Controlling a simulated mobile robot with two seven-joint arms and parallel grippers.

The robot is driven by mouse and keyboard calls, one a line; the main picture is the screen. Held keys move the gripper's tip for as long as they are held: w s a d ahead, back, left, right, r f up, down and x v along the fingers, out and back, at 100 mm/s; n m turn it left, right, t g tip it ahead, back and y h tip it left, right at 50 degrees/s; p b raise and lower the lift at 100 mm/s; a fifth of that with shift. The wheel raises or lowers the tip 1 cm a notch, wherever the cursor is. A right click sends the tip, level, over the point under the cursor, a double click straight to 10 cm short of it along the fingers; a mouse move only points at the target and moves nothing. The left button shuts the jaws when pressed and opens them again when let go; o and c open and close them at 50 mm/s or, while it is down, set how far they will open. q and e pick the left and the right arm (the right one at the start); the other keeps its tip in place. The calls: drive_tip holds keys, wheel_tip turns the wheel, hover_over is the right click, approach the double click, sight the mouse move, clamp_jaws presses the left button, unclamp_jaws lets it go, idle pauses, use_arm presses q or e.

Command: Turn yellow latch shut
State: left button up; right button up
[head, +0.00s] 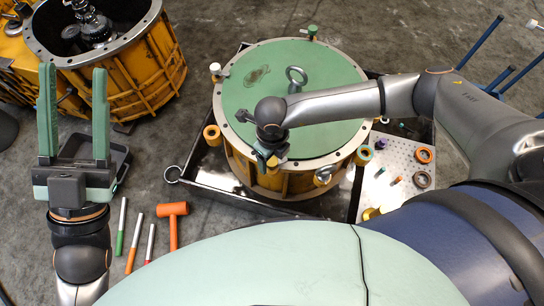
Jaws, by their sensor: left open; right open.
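A round drum-shaped housing with a green lid (240,100) and yellow ribbed sides stands in a dark tray. Several clamps sit around its rim. My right gripper (271,158) points down at the front rim, at a small yellowish piece. The wrist hides most of the jaws, and contact cannot be told. My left gripper (73,68) is open and empty, fingers upward, away from the housing.
A metal eye ring (296,76) stands on the lid. A perforated board (400,160) with rings and small pegs lies at right. An orange mallet (173,220) and several marker-like sticks lie on the floor. An open yellow gear housing (140,75) stands at upper left.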

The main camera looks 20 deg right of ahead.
clamp_jaws()
idle(0.6)
